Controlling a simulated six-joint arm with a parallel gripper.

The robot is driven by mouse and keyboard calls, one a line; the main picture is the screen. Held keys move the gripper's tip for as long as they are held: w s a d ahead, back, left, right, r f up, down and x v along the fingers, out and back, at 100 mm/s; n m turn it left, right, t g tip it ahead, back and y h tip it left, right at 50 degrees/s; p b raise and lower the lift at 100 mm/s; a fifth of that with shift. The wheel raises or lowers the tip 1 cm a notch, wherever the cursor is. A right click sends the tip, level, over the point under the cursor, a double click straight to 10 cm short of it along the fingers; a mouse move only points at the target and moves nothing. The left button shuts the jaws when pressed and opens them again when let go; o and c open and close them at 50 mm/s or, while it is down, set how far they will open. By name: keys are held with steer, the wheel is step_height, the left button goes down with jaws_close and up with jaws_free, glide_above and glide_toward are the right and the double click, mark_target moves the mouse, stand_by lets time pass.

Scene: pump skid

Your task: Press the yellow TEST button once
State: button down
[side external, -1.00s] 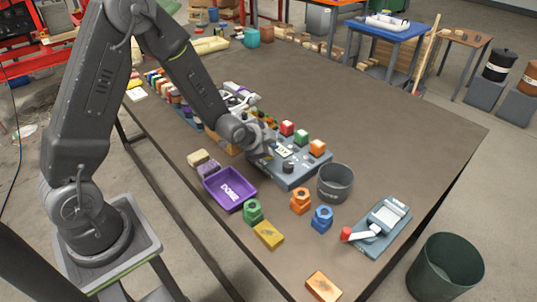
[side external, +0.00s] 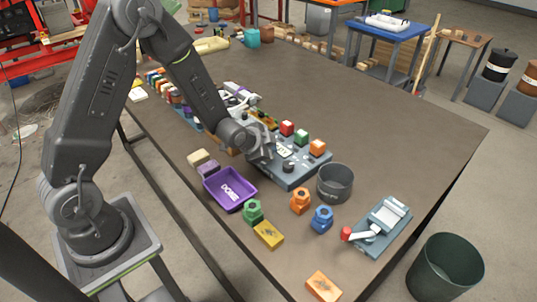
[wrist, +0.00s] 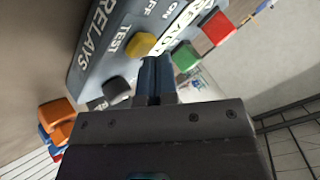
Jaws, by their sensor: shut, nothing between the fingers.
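The yellow TEST button (wrist: 140,45) sits on the grey-blue relay panel (wrist: 108,33), beside the printed word TEST, in the wrist view. My gripper (wrist: 153,62) is shut and empty. Its dark fingertips show just to the lower right of the yellow button, close to it; I cannot tell whether they touch. In the side view my gripper (side external: 268,156) is over the left part of the panel (side external: 297,180), and I cannot make out the yellow button there.
A black knob (wrist: 116,89) is on the panel, left of my fingers. Green (wrist: 185,56) and red (wrist: 217,28) blocks stand to the right. A grey bucket (side external: 335,182) and purple tray (side external: 230,188) are near the panel. The table's far right is clear.

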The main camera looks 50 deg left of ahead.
steer(key=shift+f, duration=0.2)
steer(key=shift+r, duration=0.1)
stand_by(0.4)
steer(key=shift+r, duration=0.8)
steer(key=shift+r, duration=2.5)
steer(key=s+d+r+n+g, duration=0.2)
steer(key=s+d+r+n, duration=0.15)
steer(key=s+r, duration=0.8)
steer(key=s+d+r+n+g+h, duration=0.1)
steer(key=s+r+n, duration=0.3)
steer(key=s, duration=1)
steer(key=shift+s+d+r+g, duration=0.2)
steer(key=shift+d+r+g, duration=0.1)
steer(key=shift+d+r, duration=0.4)
